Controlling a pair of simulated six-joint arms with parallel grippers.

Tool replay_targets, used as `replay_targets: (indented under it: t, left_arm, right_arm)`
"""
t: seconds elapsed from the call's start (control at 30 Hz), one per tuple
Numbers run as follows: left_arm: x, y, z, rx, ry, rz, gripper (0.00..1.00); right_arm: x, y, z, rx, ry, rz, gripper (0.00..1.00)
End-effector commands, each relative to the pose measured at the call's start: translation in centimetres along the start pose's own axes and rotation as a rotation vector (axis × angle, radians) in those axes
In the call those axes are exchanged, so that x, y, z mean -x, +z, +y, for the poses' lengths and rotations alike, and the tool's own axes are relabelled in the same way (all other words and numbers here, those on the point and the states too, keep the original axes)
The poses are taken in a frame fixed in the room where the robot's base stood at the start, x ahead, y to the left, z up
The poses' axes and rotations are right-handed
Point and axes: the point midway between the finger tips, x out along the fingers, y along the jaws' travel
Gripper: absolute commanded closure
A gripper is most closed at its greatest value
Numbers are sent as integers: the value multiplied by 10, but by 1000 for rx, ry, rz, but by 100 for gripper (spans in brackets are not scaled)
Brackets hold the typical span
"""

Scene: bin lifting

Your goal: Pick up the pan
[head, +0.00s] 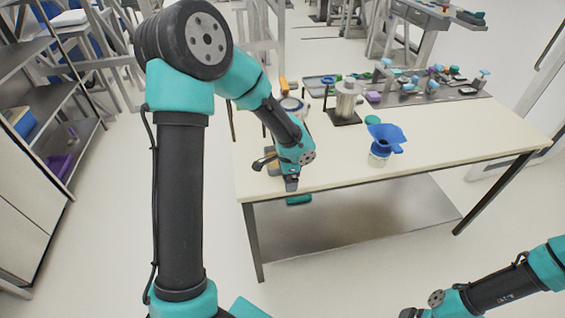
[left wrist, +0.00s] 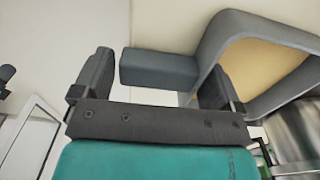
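A grey pan-like thing (left wrist: 236,24) with a rounded wall and a tan inside fills the upper right of the left wrist view. Its short, blocky grey handle (left wrist: 158,68) lies between the two dark fingers of my left gripper (left wrist: 156,62). The fingers are spread apart, and I see no clear grip on the handle. In the head view my left gripper (head: 290,182) is low at the table's front left edge. A small grey and tan part (head: 271,167) shows beside it, mostly hidden by the arm. My right gripper (head: 412,313) is at the bottom edge, partly cut off.
The pale table (head: 450,138) holds a blue funnel on a jar (head: 387,138), a metal pot (head: 347,101) and several small coloured items at the back right. The table's front right is clear. Shelves (head: 60,110) stand at the left.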

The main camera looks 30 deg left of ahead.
Motion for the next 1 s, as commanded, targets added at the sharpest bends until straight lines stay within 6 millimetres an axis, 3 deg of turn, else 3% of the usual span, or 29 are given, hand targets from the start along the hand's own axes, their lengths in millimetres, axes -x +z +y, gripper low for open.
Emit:
replay_targets:
  t: [0.4, 0.73, 1.0]
  left_arm:
    - [0, 0, 0, 0, -1, 0, 47]
    - [4, 0, -1, 1, -2, 1, 47]
    - [28, 3, -1, 6, -3, 3, 47]
  right_arm:
    - [0, 0, 0, 0, 0, 0, 5]
    - [0, 0, 0, 0, 0, 0, 5]
    - [0, 0, 0, 0, 0, 0, 5]
